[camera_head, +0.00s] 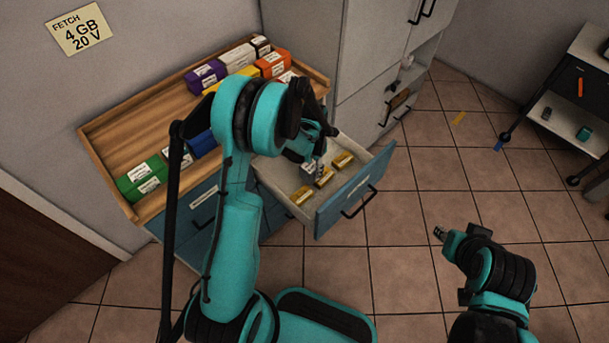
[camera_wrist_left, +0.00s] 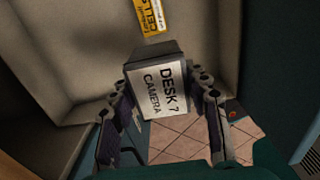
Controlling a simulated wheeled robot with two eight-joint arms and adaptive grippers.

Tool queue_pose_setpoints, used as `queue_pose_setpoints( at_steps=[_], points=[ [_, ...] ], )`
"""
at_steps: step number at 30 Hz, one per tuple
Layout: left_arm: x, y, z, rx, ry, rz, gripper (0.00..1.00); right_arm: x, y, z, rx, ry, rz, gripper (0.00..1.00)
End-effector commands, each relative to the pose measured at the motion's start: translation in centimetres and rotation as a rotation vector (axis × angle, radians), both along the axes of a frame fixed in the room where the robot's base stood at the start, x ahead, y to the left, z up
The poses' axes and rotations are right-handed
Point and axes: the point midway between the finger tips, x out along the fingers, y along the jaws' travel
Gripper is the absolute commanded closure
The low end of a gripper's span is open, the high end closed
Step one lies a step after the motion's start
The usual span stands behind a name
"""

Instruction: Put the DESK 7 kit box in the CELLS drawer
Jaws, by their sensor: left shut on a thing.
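My left gripper (camera_head: 318,165) is shut on the DESK 7 kit box, over the open drawer (camera_head: 358,196). In the left wrist view the box (camera_wrist_left: 158,92) is dark grey with a white label reading "DESK 7 CAMERA", between the two fingers (camera_wrist_left: 165,105). In the head view the gripper mostly hides it. The drawer has a blue front with a dark handle and a pale inside. Several yellow packs (camera_head: 342,160) lie in it; one pack (camera_wrist_left: 149,16) in the wrist view carries lettering like "CELL". The drawer's own label is too small to read. My right gripper (camera_head: 440,234) is low at right, away from the drawer.
A wooden-topped cabinet (camera_head: 130,136) holds green, blue, purple, orange and other boxes. A tall grey cabinet (camera_head: 363,60) stands behind the drawer. A cart (camera_head: 567,112) stands at far right. The tiled floor between is mostly clear, with small yellow and blue pieces on it.

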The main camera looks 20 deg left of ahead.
Motion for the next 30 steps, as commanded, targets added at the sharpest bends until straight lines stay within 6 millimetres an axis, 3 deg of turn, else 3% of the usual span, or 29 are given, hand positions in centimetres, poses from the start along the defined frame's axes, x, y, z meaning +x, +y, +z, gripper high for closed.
queue_pose_setpoints(
  at_steps=[9, 15, 21, 30],
  points=[
    [-0.1, 6.9, -4.5, 0.0, 0.0, 0.016, 0.85, 0.0, 0.0, -2.8, 0.0, 0.0, 0.0, 0.67],
    [-0.1, 10.4, -6.5, 0.0, 0.0, 0.011, 0.85, 0.0, 0.0, -3.9, 0.0, 0.0, 0.0, 0.67],
    [-0.1, 11.4, -7.3, 0.0, 0.0, 0.008, 0.85, 0.0, 0.0, -4.3, 0.0, 0.0, 0.0, 0.67],
    [-0.1, 11.3, -11.0, 0.001, 0.0, 0.008, 0.85, 0.0, 0.0, -6.2, 0.0, 0.0, 0.0, 0.67]
  ],
)
